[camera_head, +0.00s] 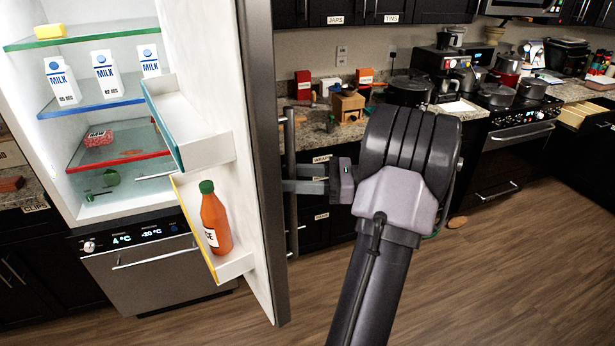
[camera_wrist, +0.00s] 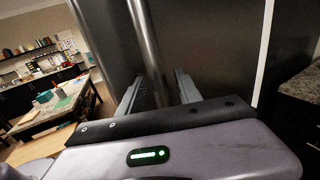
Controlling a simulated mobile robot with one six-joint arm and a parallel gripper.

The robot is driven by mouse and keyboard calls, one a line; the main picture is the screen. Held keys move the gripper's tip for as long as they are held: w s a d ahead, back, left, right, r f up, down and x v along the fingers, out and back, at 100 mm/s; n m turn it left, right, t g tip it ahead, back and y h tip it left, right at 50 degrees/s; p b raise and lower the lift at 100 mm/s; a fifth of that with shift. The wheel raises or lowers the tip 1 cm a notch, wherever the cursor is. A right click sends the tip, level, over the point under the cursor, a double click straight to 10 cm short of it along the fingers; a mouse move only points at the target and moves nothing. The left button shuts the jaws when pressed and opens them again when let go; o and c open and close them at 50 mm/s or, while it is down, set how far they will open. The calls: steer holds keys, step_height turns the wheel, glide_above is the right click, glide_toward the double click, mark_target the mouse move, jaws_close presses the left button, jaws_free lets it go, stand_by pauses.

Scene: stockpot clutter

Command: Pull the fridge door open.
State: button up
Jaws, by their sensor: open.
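The fridge door (camera_head: 228,60) stands wide open, swung out to the right of the lit fridge interior (camera_head: 110,110). Its vertical metal handle (camera_head: 290,135) is on the outer face, and also shows in the wrist view (camera_wrist: 144,38). My gripper (camera_head: 305,178) is at the middle of the handle, on the door's right side. Its two fingers (camera_wrist: 160,90) are open, and the handle bar appears to run between them. Whether a finger touches the bar I cannot tell.
Door shelves hold an orange bottle (camera_head: 216,220). Milk cartons (camera_head: 107,74) and a meat pack (camera_head: 98,138) sit inside. A cluttered counter (camera_head: 350,128) and stove (camera_head: 515,125) stand behind my arm. The wooden floor (camera_head: 500,270) at right is mostly clear.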

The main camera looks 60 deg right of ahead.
steer(key=p+v, duration=0.4)
steer(key=v, duration=1.3)
steer(key=shift+p, duration=0.35)
